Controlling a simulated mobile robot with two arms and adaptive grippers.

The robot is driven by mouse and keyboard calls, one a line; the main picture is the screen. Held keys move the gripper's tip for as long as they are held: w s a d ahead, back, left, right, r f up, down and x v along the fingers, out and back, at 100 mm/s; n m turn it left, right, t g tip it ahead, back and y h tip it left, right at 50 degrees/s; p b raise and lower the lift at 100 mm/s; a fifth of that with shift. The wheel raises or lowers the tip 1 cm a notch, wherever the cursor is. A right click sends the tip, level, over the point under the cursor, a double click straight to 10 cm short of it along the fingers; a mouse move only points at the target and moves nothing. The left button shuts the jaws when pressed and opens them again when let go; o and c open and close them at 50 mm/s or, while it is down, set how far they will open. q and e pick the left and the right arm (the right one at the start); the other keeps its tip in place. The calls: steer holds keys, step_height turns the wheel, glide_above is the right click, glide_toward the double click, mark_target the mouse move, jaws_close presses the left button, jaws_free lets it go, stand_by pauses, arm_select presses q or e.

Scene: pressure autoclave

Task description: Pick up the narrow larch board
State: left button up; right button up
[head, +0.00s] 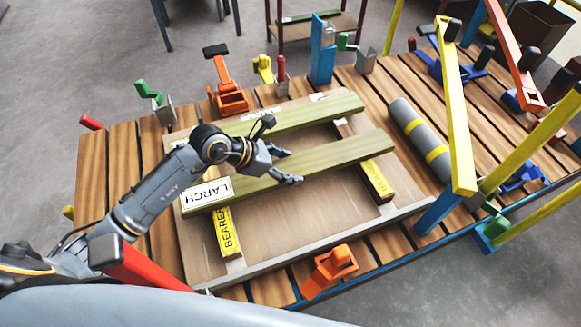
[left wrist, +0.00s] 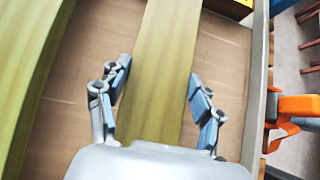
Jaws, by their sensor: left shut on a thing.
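A long greenish board with a white LARCH label (head: 335,157) lies across the labelled bearers in the head view. My left gripper (head: 281,153) comes over its middle from the left and is shut on it. In the left wrist view the same board (left wrist: 160,65) runs between the two fingers of my left gripper (left wrist: 157,80), one at each long edge. I cannot tell whether the board touches the bearers or is slightly above them. A second greenish board (head: 325,112) lies parallel behind it; it also shows in the left wrist view (left wrist: 25,75). My right gripper is not in view.
The yellow-labelled bearers (head: 225,230) sit in a shallow brown tray (head: 300,222) on a slatted wooden table (head: 110,165). Orange clamps (head: 228,95) (head: 330,268) stand at its edges. A grey roll with yellow bands (head: 418,135) and a yellow bar (head: 455,120) are at the right.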

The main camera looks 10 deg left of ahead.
arm_select(q)
steer(key=shift+r, duration=0.25)
